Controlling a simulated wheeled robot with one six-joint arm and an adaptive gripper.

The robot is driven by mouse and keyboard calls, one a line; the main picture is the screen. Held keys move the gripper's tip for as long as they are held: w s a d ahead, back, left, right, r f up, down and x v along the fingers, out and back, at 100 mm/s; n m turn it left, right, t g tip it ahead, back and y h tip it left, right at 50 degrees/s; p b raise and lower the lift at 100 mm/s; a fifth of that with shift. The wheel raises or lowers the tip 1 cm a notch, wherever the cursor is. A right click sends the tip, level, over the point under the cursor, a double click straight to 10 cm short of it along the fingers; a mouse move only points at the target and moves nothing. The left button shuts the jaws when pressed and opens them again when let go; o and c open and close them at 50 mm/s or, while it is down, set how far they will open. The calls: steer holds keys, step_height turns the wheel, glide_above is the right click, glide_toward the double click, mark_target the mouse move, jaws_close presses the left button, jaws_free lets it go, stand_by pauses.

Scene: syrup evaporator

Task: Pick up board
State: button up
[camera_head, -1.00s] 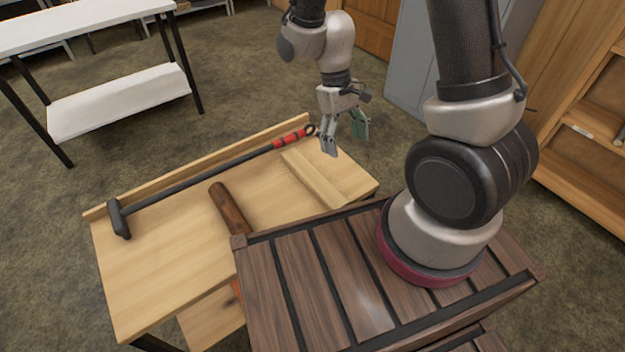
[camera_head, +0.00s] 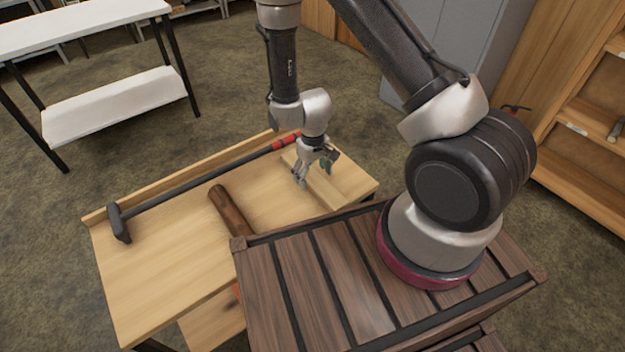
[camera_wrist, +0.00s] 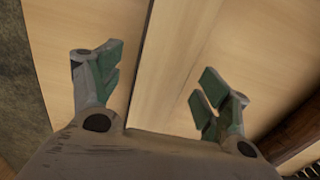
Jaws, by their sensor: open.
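The board (camera_head: 322,187) is a narrow pale plank lying on the right part of the wooden workbench (camera_head: 150,270). My gripper (camera_head: 313,178) is over the board, its fingers pointing down and hiding part of it. In the wrist view my gripper (camera_wrist: 160,88) has its two green-padded fingers wide apart with nothing between them in contact. The board (camera_wrist: 180,60) runs between the fingers there, with a dark edge line along its left side. I cannot tell how high the fingertips are above the bench.
A long-handled hammer (camera_head: 190,185) with a red grip lies along the bench's back lip. A brown wooden handle (camera_head: 230,212) lies left of the board. A dark slatted crate top (camera_head: 300,285) stands in front. A white table (camera_head: 80,30) is at the back left.

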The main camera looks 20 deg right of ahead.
steer(key=shift+f, duration=0.7)
steer(key=c, duration=1.3)
